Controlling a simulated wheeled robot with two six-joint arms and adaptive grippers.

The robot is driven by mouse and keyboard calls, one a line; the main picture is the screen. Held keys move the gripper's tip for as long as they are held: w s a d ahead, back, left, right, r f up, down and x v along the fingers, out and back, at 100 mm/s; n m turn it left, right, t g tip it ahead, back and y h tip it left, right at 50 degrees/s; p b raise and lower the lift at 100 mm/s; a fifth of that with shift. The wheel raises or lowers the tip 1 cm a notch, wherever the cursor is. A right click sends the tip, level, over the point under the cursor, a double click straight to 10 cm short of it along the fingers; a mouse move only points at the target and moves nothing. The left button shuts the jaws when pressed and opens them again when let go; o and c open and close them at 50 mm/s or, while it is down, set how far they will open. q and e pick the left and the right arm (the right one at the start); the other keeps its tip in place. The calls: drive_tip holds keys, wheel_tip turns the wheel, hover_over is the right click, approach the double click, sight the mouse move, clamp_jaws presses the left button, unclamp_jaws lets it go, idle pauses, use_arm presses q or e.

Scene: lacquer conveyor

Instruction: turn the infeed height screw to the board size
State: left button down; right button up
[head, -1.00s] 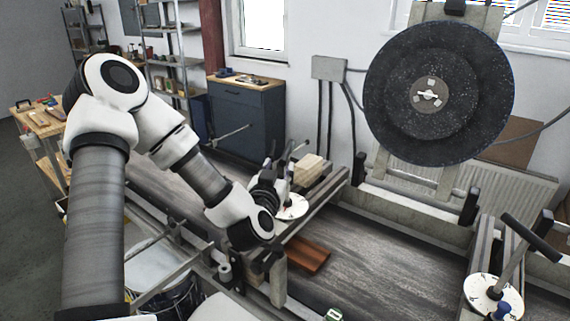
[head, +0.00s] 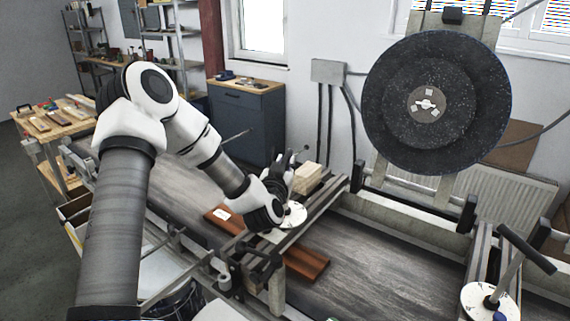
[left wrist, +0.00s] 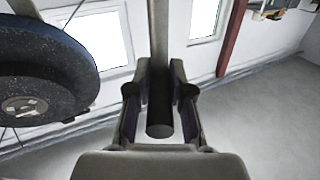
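My left gripper (head: 284,178) is at the infeed height screw, over its white dial (head: 296,214) beside the rail. In the left wrist view, the fingers of my left gripper (left wrist: 160,88) lie on both sides of a dark round bar (left wrist: 160,128), the screw's handle, and look closed on it at the tips. The bar's end points toward the camera. The gripper hides most of the screw and part of the dial; the dial's marks are too small to read. A red-brown board (head: 308,262) lies on the belt, passing under the infeed frame. My right gripper is out of view.
A second white dial (head: 478,303) with a dark crossbar handle (head: 527,249) stands at the right. A large dark disc (head: 385,105) hangs on the machine behind. A pale wood block (head: 307,178) sits just behind the infeed screw. The grey belt (head: 375,270) is bare right of the board.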

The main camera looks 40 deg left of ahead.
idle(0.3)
use_arm(q)
drive_tip(key=shift+w+d+f+n+g+y+b, duration=0.1)
drive_tip(key=shift+w+d+n+g+y+b, duration=0.05)
drive_tip(key=shift+n+g+y+b, duration=0.9)
drive_tip(key=n+g+y, duration=0.2)
drive_tip(key=y, duration=0.1)
drive_tip(key=shift+w+d, duration=0.1)
drive_tip(key=n+g+y, duration=0.1)
drive_tip(key=n+g, duration=0.1)
drive_tip(key=g, duration=0.2)
drive_tip(key=n+g+y, duration=0.2)
drive_tip(key=n+g, duration=0.1)
drive_tip(key=g, duration=0.1)
drive_tip(key=shift+w+n, duration=0.2)
drive_tip(key=shift+n, duration=0.15)
drive_tip(key=n+g, duration=0.2)
drive_tip(key=g, duration=0.1)
drive_tip(key=n+g, duration=0.2)
drive_tip(key=g, duration=0.2)
drive_tip(key=shift+w+n, duration=0.15)
drive_tip(key=shift+n, duration=0.15)
drive_tip(key=shift+w+n+g+h+p, duration=0.1)
drive_tip(key=shift+n+g+h+p, duration=0.55)
drive_tip(key=shift+n+g+p, duration=0.85)
drive_tip(key=shift+w+n+g+h+p, duration=0.1)
drive_tip(key=shift+n+g+h+p, duration=0.6)
drive_tip(key=shift+g+p, duration=1.5)
drive_tip(key=shift+t+p, duration=0.3)
drive_tip(key=shift+t, duration=0.05)
